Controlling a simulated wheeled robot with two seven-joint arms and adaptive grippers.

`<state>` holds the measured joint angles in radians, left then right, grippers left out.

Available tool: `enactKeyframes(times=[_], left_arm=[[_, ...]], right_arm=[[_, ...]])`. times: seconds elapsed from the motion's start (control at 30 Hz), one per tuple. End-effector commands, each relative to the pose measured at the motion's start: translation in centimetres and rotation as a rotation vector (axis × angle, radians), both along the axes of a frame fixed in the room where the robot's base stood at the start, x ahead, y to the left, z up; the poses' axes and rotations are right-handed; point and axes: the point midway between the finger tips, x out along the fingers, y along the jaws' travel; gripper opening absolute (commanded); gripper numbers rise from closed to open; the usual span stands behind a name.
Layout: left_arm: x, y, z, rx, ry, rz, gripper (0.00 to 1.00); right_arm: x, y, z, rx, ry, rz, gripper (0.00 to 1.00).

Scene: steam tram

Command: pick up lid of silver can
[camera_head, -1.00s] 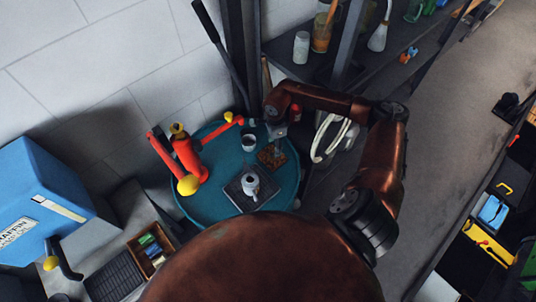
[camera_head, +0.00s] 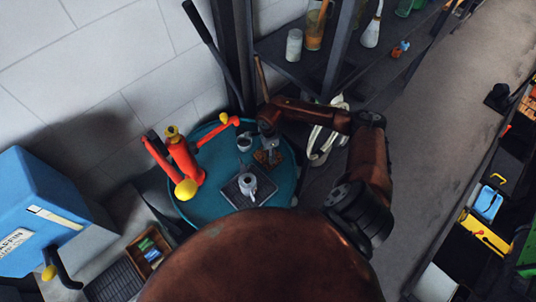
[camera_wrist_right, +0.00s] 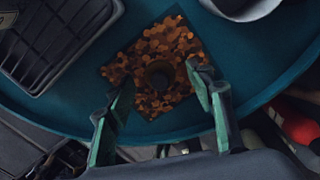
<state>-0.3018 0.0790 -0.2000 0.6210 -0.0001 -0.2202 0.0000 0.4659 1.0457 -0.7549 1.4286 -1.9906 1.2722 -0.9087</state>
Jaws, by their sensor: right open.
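A round teal table (camera_head: 215,208) holds a brown-orange patterned square mat (camera_head: 267,158). The mat also shows in the wrist view (camera_wrist_right: 145,48), with a small dark round piece (camera_wrist_right: 159,73) on it; I cannot tell whether this is the lid. My right gripper (camera_head: 268,142) is above the mat. In the wrist view its green-edged fingers (camera_wrist_right: 160,82) are apart, either side of the round piece, with nothing held. A grey cup-like can (camera_head: 244,143) stands behind the mat, and its edge shows in the wrist view (camera_wrist_right: 240,8). My left gripper is out of view.
A dark ribbed tray (camera_head: 233,197) bears a silvery pot (camera_head: 248,186) near the mat. A red device with yellow knobs (camera_head: 183,158) stands at the table's left. Dark shelf posts (camera_head: 222,55) rise close behind. A blue box (camera_head: 35,205) is at far left.

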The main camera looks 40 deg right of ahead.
Motion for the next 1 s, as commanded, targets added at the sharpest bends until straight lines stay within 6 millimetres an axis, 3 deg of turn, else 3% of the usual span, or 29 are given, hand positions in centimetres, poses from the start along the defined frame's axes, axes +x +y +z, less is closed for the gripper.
enactKeyframes(times=[0.17,0.6,0.87,1.0], left_arm=[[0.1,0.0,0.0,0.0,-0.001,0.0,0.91],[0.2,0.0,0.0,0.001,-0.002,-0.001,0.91],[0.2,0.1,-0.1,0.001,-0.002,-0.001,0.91],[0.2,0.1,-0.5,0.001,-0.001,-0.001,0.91]], right_arm=[[0.0,0.0,0.0,0.0,-0.001,0.0,0.48],[0.1,0.0,0.0,0.0,-0.001,0.001,0.18],[0.1,0.0,0.2,-0.001,-0.002,0.001,0.18],[0.2,-0.1,1.8,-0.002,-0.004,0.002,0.18]])
